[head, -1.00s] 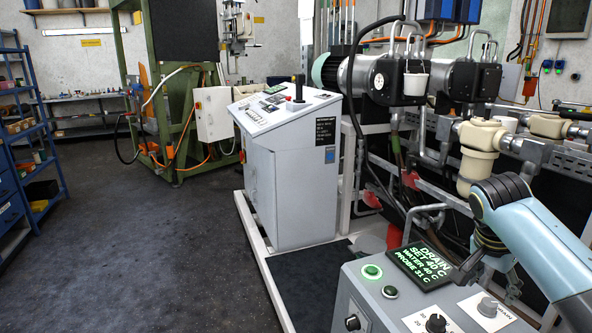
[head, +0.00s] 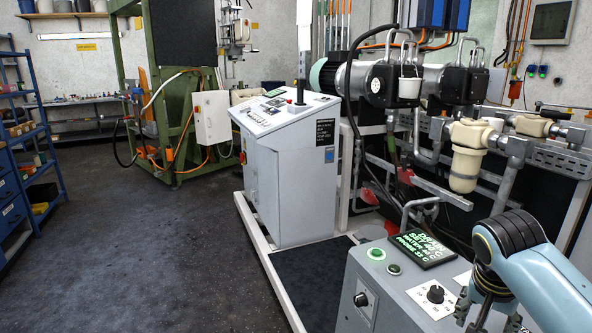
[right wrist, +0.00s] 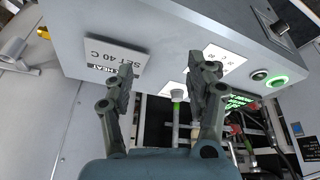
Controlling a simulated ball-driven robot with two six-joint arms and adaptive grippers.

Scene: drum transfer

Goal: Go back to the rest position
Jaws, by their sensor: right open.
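My right gripper (head: 485,312) is low at the right of the head view, at the right front of the grey control box (head: 352,296). In the right wrist view the gripper (right wrist: 160,68) has its two fingers apart with nothing between them. The box's face with a "SET 40 C" label (right wrist: 102,50) shows beyond the fingers, along with a small knob (right wrist: 180,97) on a white plate. I cannot tell the exact gap between fingers and box. My left gripper is not in view.
The box carries a display (head: 425,250), a lit green button (head: 376,253) and black knobs (head: 436,293). A white console cabinet (head: 285,170) stands behind it. Pipes and a cream filter (head: 468,155) are at the right. The dark floor (head: 130,250) at the left is clear.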

